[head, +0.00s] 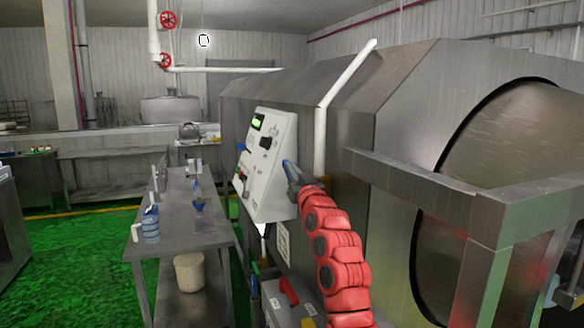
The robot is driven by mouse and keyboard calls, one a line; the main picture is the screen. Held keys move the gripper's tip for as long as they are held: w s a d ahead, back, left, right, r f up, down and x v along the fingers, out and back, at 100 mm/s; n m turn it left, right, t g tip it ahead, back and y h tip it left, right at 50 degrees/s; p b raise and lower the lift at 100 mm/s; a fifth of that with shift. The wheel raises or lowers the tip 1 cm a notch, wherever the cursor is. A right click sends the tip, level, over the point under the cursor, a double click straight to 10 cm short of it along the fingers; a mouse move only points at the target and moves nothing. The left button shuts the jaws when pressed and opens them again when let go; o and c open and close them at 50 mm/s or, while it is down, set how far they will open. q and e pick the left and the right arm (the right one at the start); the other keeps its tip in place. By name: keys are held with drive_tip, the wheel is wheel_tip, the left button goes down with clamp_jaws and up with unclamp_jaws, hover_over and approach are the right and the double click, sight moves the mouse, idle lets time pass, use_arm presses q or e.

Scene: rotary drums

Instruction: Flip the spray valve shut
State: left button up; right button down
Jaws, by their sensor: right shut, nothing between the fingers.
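The white pipe (320,140) runs down the side of the large steel drum machine, and its lower end is hidden behind my gripper. My right gripper (294,178) is shut and empty, at the right edge of the control panel. I cannot tell whether it touches the blue piece. My left gripper is not in view.
The tilted control panel (266,150) with a green screen stands left of my gripper. The steel drum housing (370,130) fills the right. A metal table (185,215) with bottles and blue items stands left. Red handwheels (168,20) sit on a far pipe. Green floor (80,260) is open at left.

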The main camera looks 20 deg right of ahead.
drive_tip(key=shift+s+r, duration=0.1)
drive_tip(key=shift+w+g+b, duration=0.2)
drive_tip(key=shift+g+b, duration=0.2)
drive_tip(key=shift+b, duration=0.05)
